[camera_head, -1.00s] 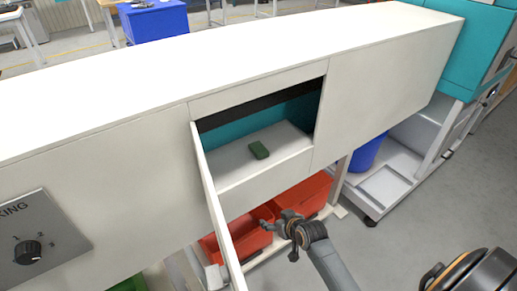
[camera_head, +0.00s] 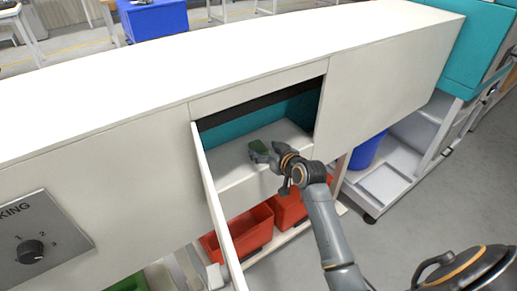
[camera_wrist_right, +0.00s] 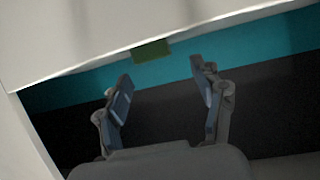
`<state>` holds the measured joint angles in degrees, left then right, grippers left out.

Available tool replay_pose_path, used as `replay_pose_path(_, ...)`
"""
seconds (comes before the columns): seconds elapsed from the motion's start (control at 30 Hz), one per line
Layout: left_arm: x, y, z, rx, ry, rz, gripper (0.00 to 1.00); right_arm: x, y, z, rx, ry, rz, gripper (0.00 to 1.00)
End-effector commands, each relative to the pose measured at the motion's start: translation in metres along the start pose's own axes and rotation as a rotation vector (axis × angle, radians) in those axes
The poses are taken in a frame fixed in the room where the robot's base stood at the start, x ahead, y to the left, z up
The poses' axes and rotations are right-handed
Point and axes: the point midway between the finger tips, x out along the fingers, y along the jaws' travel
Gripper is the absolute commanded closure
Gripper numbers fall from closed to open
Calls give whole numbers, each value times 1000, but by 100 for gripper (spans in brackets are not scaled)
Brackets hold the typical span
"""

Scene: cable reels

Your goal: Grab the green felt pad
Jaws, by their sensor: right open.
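The green felt pad (camera_head: 257,145) lies on the pale floor of the open compartment (camera_head: 230,172) in the white cabinet. My right gripper (camera_head: 264,154) reaches into the opening and is close to the pad, partly covering it in the head view. In the right wrist view the pad (camera_wrist_right: 151,50) shows as a small green block at the edge of the white surface. It lies beyond the open, empty fingers (camera_wrist_right: 160,74), roughly in line with the gap between them. My left gripper is not in view.
The compartment's white door (camera_head: 214,210) stands open on the left of the opening. The cabinet front (camera_head: 380,100) continues to the right. Red bins (camera_head: 245,236) sit below, and a blue bin (camera_head: 368,152) stands to the right. The cabinet top is clear.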

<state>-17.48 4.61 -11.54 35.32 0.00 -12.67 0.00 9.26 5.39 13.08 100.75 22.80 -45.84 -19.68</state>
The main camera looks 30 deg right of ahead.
Motion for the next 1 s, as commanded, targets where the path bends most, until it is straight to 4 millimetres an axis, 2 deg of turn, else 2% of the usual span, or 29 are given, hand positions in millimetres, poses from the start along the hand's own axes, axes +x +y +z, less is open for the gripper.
replay_pose_path(0.17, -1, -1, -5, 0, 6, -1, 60, 11, 1, 1, 0, -1, 0, 32)
replay_pose_path(0.5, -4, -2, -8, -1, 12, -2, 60, 52, 5, 4, 1, -1, 0, 32)
replay_pose_path(0.77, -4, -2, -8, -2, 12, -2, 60, 55, 5, 4, 0, 0, 1, 32)
replay_pose_path(0.8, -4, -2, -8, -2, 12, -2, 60, 55, 5, 4, 0, 0, 1, 34)
replay_pose_path(1.0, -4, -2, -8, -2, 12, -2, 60, 55, 5, 5, 0, -1, 1, 75)
